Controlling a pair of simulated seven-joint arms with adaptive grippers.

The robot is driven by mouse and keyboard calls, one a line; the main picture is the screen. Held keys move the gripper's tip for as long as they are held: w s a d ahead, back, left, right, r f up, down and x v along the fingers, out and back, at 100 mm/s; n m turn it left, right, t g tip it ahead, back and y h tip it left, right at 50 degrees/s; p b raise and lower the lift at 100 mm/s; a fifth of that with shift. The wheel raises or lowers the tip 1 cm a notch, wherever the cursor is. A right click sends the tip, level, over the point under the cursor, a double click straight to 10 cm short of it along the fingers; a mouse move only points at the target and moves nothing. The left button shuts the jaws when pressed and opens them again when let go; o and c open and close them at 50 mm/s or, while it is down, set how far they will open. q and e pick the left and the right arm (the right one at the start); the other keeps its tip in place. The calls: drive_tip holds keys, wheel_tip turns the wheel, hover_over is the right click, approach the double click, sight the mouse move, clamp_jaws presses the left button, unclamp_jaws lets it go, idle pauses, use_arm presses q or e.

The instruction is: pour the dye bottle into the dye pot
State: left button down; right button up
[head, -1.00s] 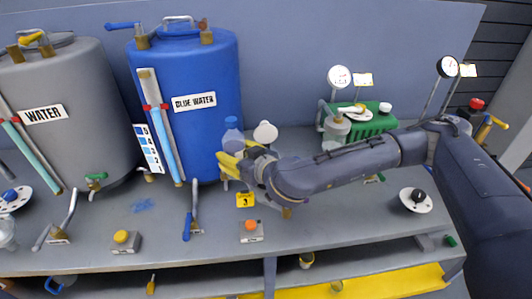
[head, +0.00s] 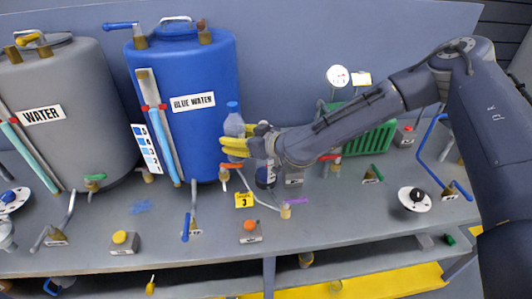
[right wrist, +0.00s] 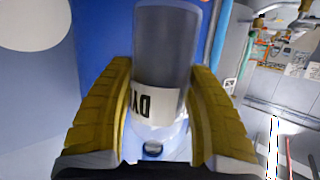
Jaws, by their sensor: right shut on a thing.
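My right gripper (head: 230,147), with yellow fingers, is shut on a clear bottle with a blue cap, the dye bottle (head: 234,124). It holds the bottle roughly upright in front of the blue tank's right side. In the right wrist view the dye bottle (right wrist: 160,60) stands between both yellow fingers (right wrist: 157,110), and its white label shows the letters "DY", the rest hidden. A dark cylinder with a pale label (head: 265,175) is partly hidden behind the gripper; I cannot tell whether it is the dye pot. My left gripper is not in view.
The blue water tank (head: 205,70) stands close behind and left of the gripper. A green container (head: 365,138) stands right.

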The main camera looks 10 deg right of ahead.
drive_tip(key=shift+w+d+r, duration=0.1)
drive_tip(key=shift+w+d, duration=0.2)
drive_tip(key=shift+d, duration=0.1)
drive_tip(key=shift+m+y, duration=0.3)
